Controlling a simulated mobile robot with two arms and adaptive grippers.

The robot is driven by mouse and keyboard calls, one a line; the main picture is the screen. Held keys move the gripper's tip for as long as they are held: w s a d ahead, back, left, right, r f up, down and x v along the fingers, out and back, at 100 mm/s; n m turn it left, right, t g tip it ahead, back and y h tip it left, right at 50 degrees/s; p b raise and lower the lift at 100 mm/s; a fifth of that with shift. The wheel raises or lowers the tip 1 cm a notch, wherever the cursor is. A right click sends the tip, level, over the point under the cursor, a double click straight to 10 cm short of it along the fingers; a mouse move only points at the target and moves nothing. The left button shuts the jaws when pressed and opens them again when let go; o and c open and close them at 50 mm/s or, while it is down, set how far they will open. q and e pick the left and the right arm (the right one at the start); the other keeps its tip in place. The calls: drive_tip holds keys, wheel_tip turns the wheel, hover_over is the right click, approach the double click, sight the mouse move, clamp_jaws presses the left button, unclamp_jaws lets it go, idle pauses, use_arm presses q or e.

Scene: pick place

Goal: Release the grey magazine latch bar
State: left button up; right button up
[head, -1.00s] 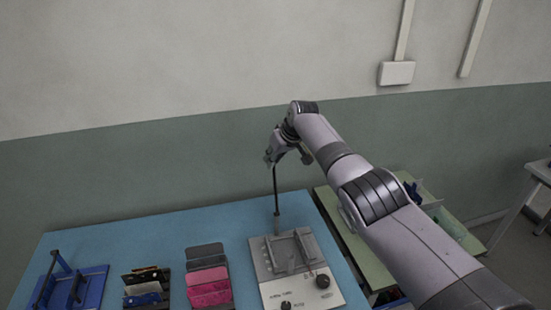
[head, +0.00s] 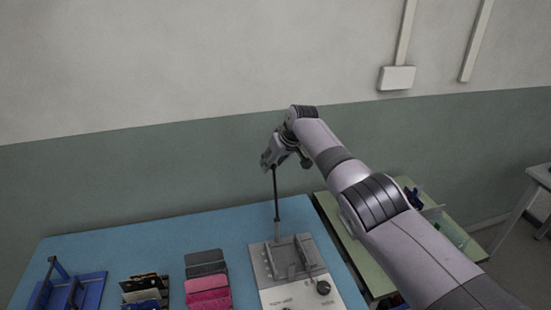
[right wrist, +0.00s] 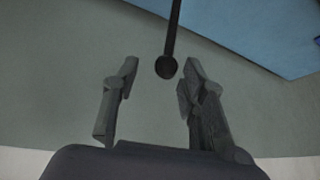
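A grey fixture plate (head: 261,267) with upright grey bars (head: 291,262) and dark knobs lies at the right of the blue table. A tall thin dark rod (head: 277,205) stands upright at its back left. I cannot tell for certain which part is the latch bar. My right gripper (head: 267,162) is at the rod's top end. In the right wrist view, the gripper (right wrist: 161,63) is open, fingers apart, with the rod's round dark end (right wrist: 166,68) between the fingertips, nearer the right finger. No clear contact shows. My left gripper is not in view.
On the blue table (head: 150,235) stand a blue frame (head: 88,291), a dark rack of cards (head: 145,288) and a rack of pink and grey panels (head: 207,283). A green table (head: 338,215) is beyond the right edge. The table's back middle is clear.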

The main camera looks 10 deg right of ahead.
drive_tip(key=shift+s+d+r, duration=0.1)
drive_tip(key=shift+r, duration=0.25)
drive_tip(key=v, duration=1.1)
drive_tip(key=shift+s, duration=0.1)
